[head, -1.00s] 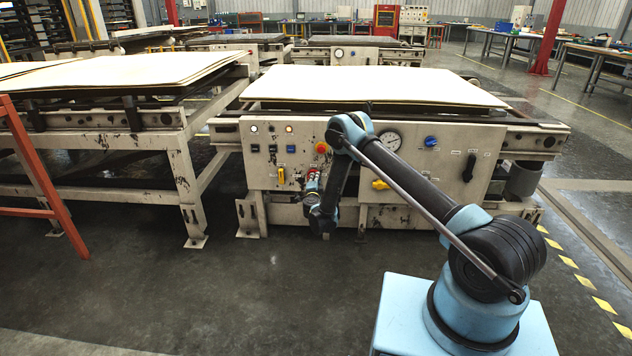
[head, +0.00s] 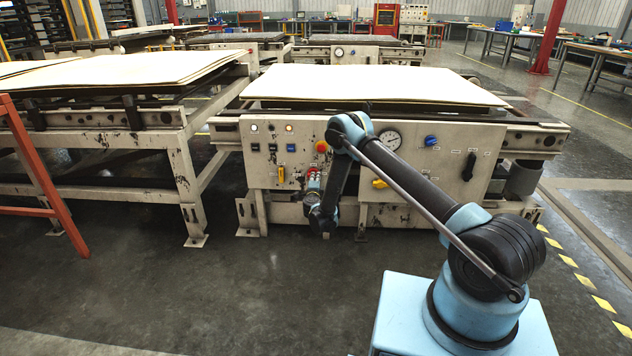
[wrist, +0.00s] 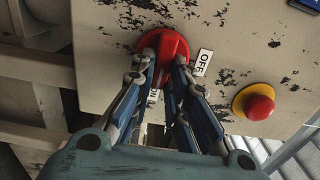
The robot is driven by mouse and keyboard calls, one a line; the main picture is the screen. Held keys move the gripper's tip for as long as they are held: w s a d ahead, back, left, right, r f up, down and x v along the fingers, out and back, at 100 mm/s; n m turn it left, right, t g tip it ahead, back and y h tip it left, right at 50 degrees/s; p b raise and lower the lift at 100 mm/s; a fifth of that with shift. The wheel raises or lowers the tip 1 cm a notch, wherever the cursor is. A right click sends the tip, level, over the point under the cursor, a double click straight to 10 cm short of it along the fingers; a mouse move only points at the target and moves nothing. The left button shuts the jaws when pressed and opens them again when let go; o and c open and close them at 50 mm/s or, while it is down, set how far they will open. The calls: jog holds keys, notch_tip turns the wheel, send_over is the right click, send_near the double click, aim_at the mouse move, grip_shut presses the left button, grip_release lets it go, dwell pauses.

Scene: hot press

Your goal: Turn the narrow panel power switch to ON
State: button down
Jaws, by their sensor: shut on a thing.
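The power switch is a red rotary knob (wrist: 163,46) on the worn cream panel, seen in the wrist view. A white OFF label (wrist: 202,62) is beside it on the right. Another label (wrist: 153,97) below the knob is partly hidden between the fingers. My gripper (wrist: 165,68) is shut on the red knob, one finger on each side. In the head view, my gripper (head: 314,180) is at the front panel of the press (head: 262,178), below the red emergency button (head: 321,146). The knob's exact angle is hard to tell.
The emergency button on its yellow base (wrist: 254,102) is to the right of my fingers in the wrist view. A yellow handle (head: 281,175) is left of my gripper in the head view. A gauge (head: 389,139) and blue knob (head: 431,141) are farther right. The floor in front is clear.

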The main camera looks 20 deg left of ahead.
jog(key=c, duration=1.6)
grip_release()
jog(key=shift+w+d+f, duration=0.1)
jog(key=shift+d+f, duration=0.05)
jog(key=shift+o, duration=0.2)
